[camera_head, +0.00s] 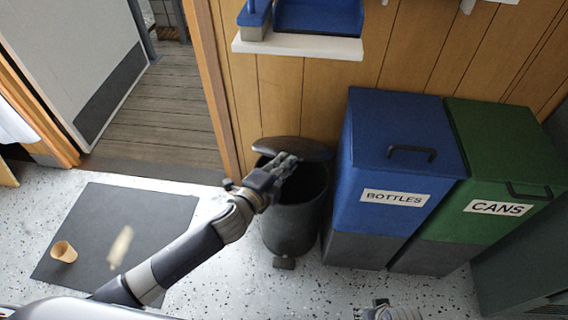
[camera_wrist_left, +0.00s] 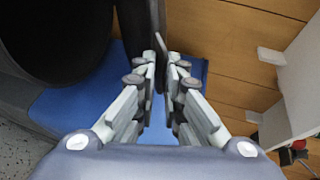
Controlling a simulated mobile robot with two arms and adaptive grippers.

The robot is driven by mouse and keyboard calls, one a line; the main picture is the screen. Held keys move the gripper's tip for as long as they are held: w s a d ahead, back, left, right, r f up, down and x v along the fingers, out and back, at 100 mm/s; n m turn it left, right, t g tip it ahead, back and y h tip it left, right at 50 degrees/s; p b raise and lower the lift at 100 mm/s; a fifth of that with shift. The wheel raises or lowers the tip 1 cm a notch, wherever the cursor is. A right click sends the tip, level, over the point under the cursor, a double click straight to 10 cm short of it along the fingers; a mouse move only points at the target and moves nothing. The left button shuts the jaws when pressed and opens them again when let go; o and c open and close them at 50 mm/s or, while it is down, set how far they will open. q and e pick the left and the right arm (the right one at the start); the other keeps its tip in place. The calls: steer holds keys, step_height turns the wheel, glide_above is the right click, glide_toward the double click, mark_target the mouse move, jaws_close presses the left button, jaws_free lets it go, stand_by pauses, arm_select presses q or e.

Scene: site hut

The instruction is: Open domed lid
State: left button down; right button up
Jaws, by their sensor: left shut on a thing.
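The dark round bin (camera_head: 290,228) stands on the floor against the wood wall. Its domed lid (camera_head: 312,149) is raised at the back, and the dark opening shows below it. My left gripper (camera_head: 287,163) is at the lid, above the opening. In the left wrist view, my left gripper (camera_wrist_left: 160,75) is shut on the lid's thin edge (camera_wrist_left: 159,50), which runs upright between the fingers. The bin's dark inside (camera_wrist_left: 60,35) shows at the left there. My right gripper (camera_head: 380,310) shows only in part at the bottom edge of the head view.
A blue BOTTLES bin (camera_head: 395,165) stands close at the right, with a green CANS bin (camera_head: 500,160) beside it. A white shelf (camera_head: 300,47) is on the wall above. A dark mat (camera_head: 85,230) with a tan cup (camera_head: 64,252) lies at the left.

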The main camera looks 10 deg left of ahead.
arm_select(q)
steer(key=shift+d+r, duration=0.1)
steer(key=shift+r, duration=0.1)
steer(key=c, duration=1.8)
jaws_free()
steer(key=shift+f, duration=0.1)
steer(key=shift+s, duration=0.1)
steer(key=v, duration=1.2)
